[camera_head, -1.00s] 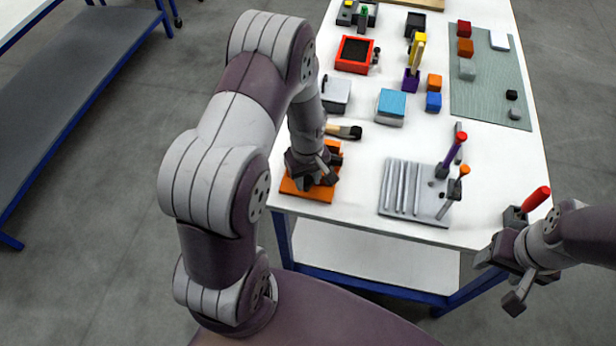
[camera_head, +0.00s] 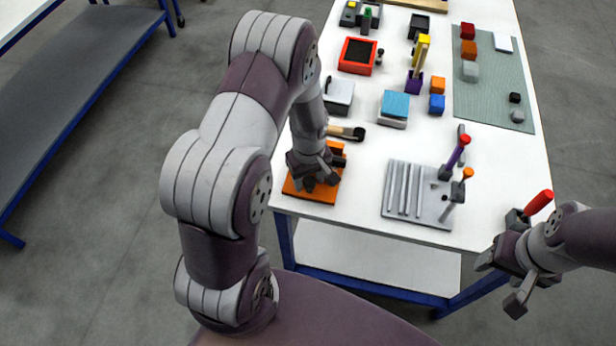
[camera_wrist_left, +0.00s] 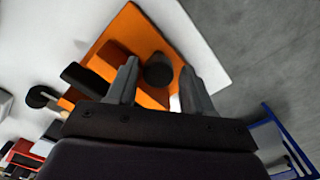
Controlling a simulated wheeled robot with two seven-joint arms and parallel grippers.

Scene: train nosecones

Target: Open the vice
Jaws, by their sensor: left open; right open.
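The vice (camera_head: 324,190) is orange, with a flat base at the table's near left corner; my left gripper hides much of it in the head view. In the left wrist view the vice (camera_wrist_left: 140,40) shows an orange plate, an orange block, a dark block and a round dark knob. My left gripper (camera_head: 322,180) is directly over it. Its two fingers (camera_wrist_left: 160,85) are open, with the dark knob (camera_wrist_left: 158,70) between them near the tips; I cannot tell if they touch it. My right gripper (camera_head: 498,280) is open and empty, off the table's near right side.
A dark-headed tool with a wooden handle (camera_head: 345,132) lies behind the vice. Boxes and coloured cubes fill the table's far part. A red-handled tool (camera_head: 538,203) stands near my right gripper.

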